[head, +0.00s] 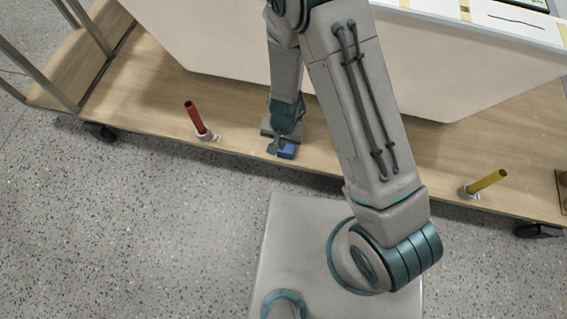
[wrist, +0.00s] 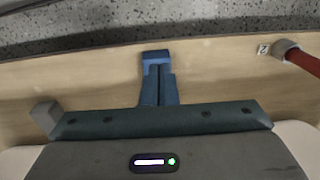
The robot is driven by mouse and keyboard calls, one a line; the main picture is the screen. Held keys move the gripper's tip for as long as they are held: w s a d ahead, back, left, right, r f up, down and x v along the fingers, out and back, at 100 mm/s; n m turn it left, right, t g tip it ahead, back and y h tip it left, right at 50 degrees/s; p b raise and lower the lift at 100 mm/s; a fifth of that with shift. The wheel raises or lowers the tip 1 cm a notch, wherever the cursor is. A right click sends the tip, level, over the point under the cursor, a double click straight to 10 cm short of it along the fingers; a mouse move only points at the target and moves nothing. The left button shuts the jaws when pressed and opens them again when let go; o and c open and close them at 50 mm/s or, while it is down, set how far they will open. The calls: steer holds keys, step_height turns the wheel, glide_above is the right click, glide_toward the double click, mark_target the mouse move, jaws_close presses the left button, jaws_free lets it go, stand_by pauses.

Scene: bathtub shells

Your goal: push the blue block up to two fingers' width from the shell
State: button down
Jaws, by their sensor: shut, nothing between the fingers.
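The blue block (head: 287,151) lies on the wooden deck near its front edge. It also shows in the wrist view (wrist: 156,56), just beyond my fingertips. My gripper (head: 273,148) is shut and empty, pointing down beside the block. In the wrist view my closed fingers (wrist: 157,70) overlap the block's near side, and I cannot tell whether they touch it. The large pale shell (head: 220,55) stands behind the block in the head view, with a strip of bare deck between them. My arm hides part of the shell. Its pale surface shows at the lower right of the wrist view (wrist: 296,133).
A red post (head: 195,117) stands tilted in a ring on the deck, left of the block. A yellow post (head: 488,181) stands far right. The wooden deck (head: 135,105) ends at its front edge, with speckled floor below. Metal uprights (head: 45,75) stand at the left.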

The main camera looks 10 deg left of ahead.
mark_target(288, 152)
step_height(288, 152, down, 16)
steer(key=s+b, duration=0.2)
steer(key=b, duration=0.5)
steer(key=shift+h, duration=0.3)
steer(key=shift+w+d, duration=0.2)
steer(key=shift+w, duration=2.1)
